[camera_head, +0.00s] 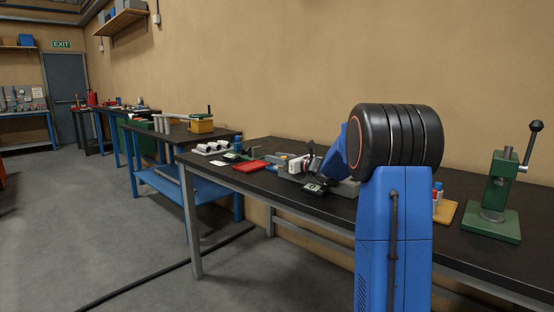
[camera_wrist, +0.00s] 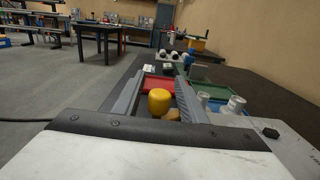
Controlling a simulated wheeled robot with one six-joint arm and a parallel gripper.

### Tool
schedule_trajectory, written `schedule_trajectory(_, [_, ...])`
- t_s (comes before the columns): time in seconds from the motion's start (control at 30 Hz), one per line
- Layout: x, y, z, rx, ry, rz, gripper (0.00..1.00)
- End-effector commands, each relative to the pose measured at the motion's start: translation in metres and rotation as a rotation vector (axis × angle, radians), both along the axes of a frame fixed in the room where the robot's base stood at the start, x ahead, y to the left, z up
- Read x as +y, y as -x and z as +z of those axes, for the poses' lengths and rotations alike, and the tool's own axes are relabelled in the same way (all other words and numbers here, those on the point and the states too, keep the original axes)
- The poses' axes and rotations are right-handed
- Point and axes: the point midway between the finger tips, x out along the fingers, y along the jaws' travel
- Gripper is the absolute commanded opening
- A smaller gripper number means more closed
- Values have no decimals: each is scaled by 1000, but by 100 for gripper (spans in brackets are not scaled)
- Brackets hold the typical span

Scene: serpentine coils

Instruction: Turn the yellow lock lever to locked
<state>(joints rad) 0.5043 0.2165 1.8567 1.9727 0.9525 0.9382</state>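The yellow knob of the lock lever (camera_wrist: 159,102) shows in the wrist view, rounded, with a duller yellow part below it. My gripper (camera_wrist: 160,82) has its two grey fingers apart, one on each side of the knob. I see no clear contact between the fingers and the knob. The base of the lever is hidden by my gripper body. In the head view my blue arm covers much of the work area, and I cannot make out the lever there.
A red tray (camera_wrist: 158,84) lies beyond the fingers, and it also shows in the head view (camera_head: 251,166). Pale metal cylinders (camera_wrist: 234,104) stand right of my gripper. A green press (camera_head: 493,205) stands on the dark bench at right. Open floor (camera_head: 120,220) lies left.

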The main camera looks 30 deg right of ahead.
Motion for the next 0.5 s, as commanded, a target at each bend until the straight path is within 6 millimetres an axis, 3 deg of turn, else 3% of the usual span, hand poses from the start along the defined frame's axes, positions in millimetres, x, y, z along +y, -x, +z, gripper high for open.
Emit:
schedule_trajectory(0.23, [-6, 17, 0, 0, 0, -2, 38])
schedule_trajectory(0.5, [-25, 65, 0, 0, 0, -4, 38])
